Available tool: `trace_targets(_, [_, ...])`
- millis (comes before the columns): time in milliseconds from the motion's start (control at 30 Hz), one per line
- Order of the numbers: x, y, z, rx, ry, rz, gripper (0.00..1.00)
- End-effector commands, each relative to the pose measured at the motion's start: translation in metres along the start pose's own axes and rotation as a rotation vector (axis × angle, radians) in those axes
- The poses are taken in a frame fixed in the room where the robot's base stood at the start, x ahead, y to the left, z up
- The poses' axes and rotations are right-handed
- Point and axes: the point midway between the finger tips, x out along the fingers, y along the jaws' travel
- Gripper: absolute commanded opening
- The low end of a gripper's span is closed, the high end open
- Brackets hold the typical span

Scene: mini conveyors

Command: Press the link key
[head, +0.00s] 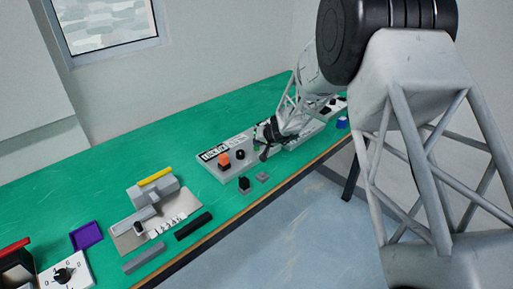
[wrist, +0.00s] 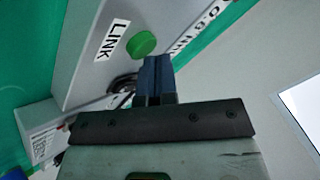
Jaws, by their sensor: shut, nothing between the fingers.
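The link key is a round green button (wrist: 141,44) on a grey panel (wrist: 88,52), beside a white label reading LINK (wrist: 112,40) in the wrist view. My gripper (wrist: 157,62) is shut and empty. Its dark blue fingertips are right beside the green button's lower right edge in the wrist view; I cannot tell whether they touch it. In the head view my gripper (head: 264,140) is over the long grey panel at the back of the green bench, and it and the arm hide the key.
A dark block (head: 244,184) stands in front. A grey device with a yellow bar (head: 156,176), a purple tray (head: 87,235) and a dial box (head: 66,272) are further left.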

Motion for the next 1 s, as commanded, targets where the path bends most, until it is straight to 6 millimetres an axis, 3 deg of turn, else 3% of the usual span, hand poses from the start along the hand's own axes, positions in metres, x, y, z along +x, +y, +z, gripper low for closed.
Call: trace_targets(1000, [-0.015, -0.011, -0.011, 0.000, 0.001, 0.000, 0.00])
